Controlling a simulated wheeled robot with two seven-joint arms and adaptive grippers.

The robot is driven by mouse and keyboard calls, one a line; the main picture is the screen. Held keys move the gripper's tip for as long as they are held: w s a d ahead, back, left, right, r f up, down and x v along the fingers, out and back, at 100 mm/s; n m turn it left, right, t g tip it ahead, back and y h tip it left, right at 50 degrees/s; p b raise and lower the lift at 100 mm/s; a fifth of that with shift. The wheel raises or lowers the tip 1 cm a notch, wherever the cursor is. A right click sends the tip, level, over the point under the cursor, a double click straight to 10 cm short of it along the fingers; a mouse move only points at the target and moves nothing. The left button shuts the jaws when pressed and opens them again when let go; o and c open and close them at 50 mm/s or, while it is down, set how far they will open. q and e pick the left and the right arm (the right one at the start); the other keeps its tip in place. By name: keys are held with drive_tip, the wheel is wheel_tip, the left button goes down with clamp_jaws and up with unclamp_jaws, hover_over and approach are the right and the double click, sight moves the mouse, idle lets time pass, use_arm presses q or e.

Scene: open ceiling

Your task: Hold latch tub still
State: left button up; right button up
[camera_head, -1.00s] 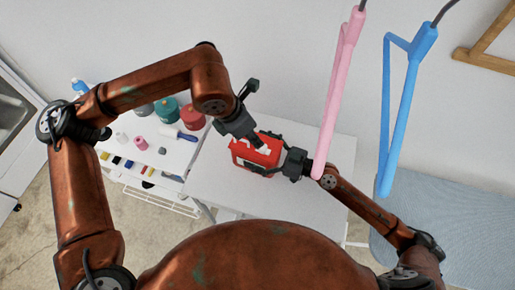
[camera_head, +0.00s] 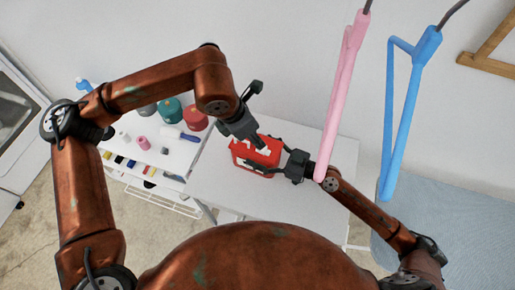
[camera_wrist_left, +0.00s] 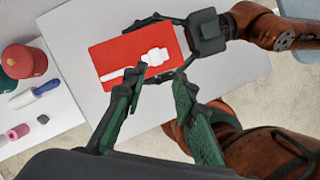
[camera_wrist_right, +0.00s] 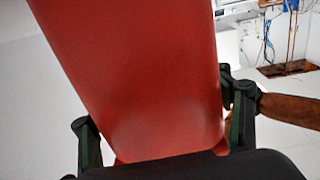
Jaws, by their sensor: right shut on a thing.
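The red latch tub (camera_head: 243,151) sits on the white table, with a white latch shape (camera_wrist_left: 150,62) on its top. My right gripper (camera_head: 269,163) reaches it from the right and is shut on it, one finger along each side. The tub's red wall (camera_wrist_right: 140,80) fills the middle of the right wrist view between the fingers. My left gripper (camera_head: 256,142) is above the tub. In the left wrist view its two fingers (camera_wrist_left: 157,92) are spread apart and empty, with one fingertip over the latch shape. Whether that fingertip touches the tub, I cannot tell.
The white table (camera_head: 225,195) is bare around the tub. A shelf at left holds teal and red canisters (camera_head: 194,118), a blue-handled tool (camera_head: 189,137) and a pink spool (camera_head: 143,142). Pink (camera_head: 338,100) and blue (camera_head: 402,110) hanging frames stand in front at right.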

use_arm(q)
drive_tip(key=shift+w+a+f+m+g, duration=0.2)
drive_tip(key=shift+w+a+m+g, duration=0.1)
drive_tip(key=shift+w+m+g, duration=0.4)
drive_tip(key=c, duration=0.5)
drive_tip(key=w+a+m+g+h, duration=0.1)
drive_tip(key=w+m, duration=0.1)
drive_tip(key=m, duration=0.1)
drive_tip(key=a+m+g+h, duration=0.1)
drive_tip(key=shift+w+a+f+m+g+h, duration=0.25)
drive_tip(key=shift+w+a+m+g+h, duration=0.05)
drive_tip(key=shift+w+a+m, duration=0.1)
clamp_jaws()
drive_tip(key=shift+w+a+f+m+g+h, duration=0.15)
drive_tip(key=shift+w+a+m+g+h, duration=0.2)
drive_tip(key=shift+w+a+m+h, duration=0.35)
drive_tip(key=shift+w+a+f+m+g+h, duration=0.1)
drive_tip(key=shift+w+a+m+g+h, duration=0.25)
drive_tip(key=shift+a+m, duration=0.55)
drive_tip(key=shift+w+a+f+m+g+h, duration=0.15)
drive_tip(key=shift+w+a+m+g+h, duration=0.25)
drive_tip(key=shift+w+a+m, duration=0.4)
drive_tip(key=shift+s+d, duration=0.15)
drive_tip(key=shift+s, duration=0.05)
